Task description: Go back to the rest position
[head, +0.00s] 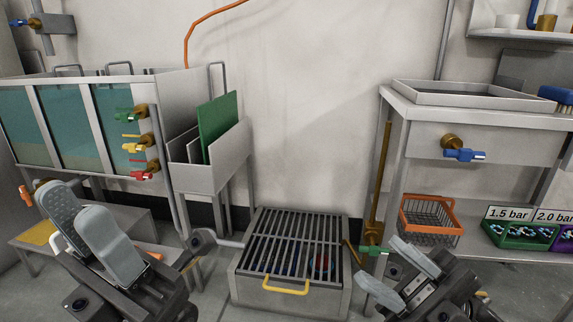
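My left gripper (73,202) is at the lower left of the head view, its two grey fingers pointing up and apart, with nothing between them. It is in front of the low bench below the glass-fronted tanks. My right gripper (380,261) is at the lower right, its two fingers spread and empty. It is just right of the slatted floor box and in front of the steel stand. Neither gripper visibly touches anything. The arms behind the grippers run out of the picture at the bottom.
Tanks (65,115) with coloured valves stand at the left, beside a bin (228,165) holding a green board (216,127). The grated floor box (290,248) has a yellow handle. A steel stand (475,105) at the right holds an orange-rimmed basket (431,215) and labelled crates (520,232).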

